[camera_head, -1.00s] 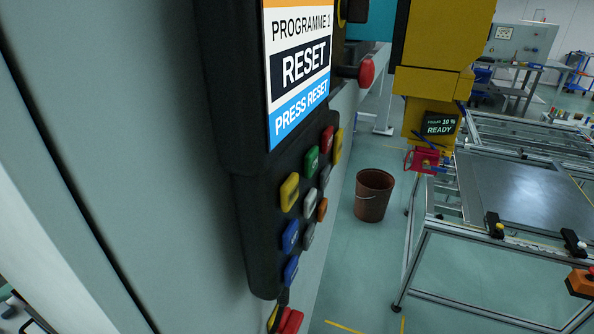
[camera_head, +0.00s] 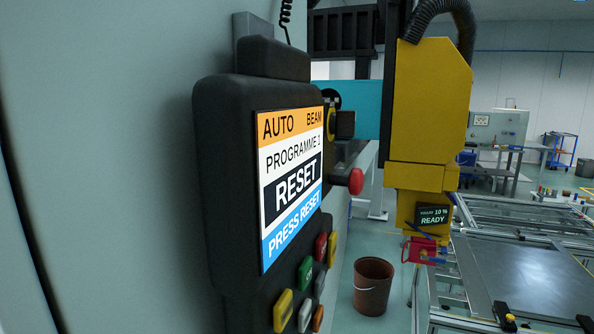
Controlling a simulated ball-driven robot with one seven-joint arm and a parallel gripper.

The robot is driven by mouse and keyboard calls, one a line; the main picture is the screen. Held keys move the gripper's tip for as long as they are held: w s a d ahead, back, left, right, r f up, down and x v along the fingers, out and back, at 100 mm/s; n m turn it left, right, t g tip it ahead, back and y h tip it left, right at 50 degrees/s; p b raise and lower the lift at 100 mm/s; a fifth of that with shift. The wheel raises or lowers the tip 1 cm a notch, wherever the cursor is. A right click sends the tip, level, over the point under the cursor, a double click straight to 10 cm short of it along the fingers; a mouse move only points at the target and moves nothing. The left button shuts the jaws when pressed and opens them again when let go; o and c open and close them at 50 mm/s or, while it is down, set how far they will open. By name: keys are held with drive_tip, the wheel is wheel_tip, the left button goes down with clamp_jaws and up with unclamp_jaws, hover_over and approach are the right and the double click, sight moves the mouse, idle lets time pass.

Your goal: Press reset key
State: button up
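A dark pendant panel is fixed to the grey wall at left centre. Its tilted screen (camera_head: 290,185) reads AUTO, BEAM, PROGRAMME 1, RESET and PRESS RESET. Below the screen are small coloured keys: a red key (camera_head: 321,246), a green key (camera_head: 305,272), an upper yellow key (camera_head: 333,247), a lower yellow key (camera_head: 283,311), a grey key (camera_head: 319,284) and an orange key (camera_head: 317,318). The bottom of the keypad is cut off by the picture edge. Key labels are too small to read, so I cannot tell which is reset. My gripper does not show.
A red mushroom button (camera_head: 355,181) sticks out beyond the panel. A yellow machine head (camera_head: 430,110) with a READY display hangs to the right, beside a metal frame table (camera_head: 530,280). A brown bucket (camera_head: 373,285) stands on the green floor.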

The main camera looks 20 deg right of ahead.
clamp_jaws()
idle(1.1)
